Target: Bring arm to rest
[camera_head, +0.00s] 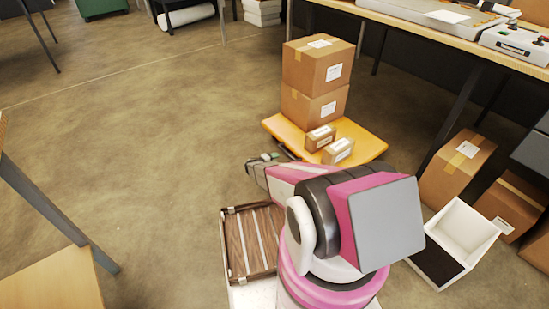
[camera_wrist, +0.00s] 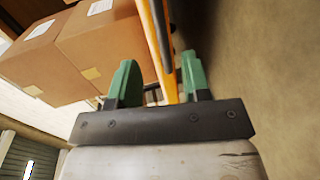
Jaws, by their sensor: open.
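My gripper shows in the wrist view (camera_wrist: 158,88), its two green fingertips apart with a gap between them. The orange edge of the cart platform (camera_wrist: 160,40) shows beyond and between the fingers; I cannot tell whether they touch it. In the head view my arm reaches away and to the left over the floor, and my gripper (camera_head: 268,157) is small there, near the left edge of the orange platform (camera_head: 368,142). Nothing is held that I can see.
Two stacked cardboard boxes (camera_head: 318,65) and two small boxes (camera_head: 338,151) stand on the platform. A wood-slatted tray (camera_head: 250,240) lies near my base. At right are a box (camera_head: 458,168) and a white bin (camera_head: 462,230). Open floor (camera_head: 130,150) lies left.

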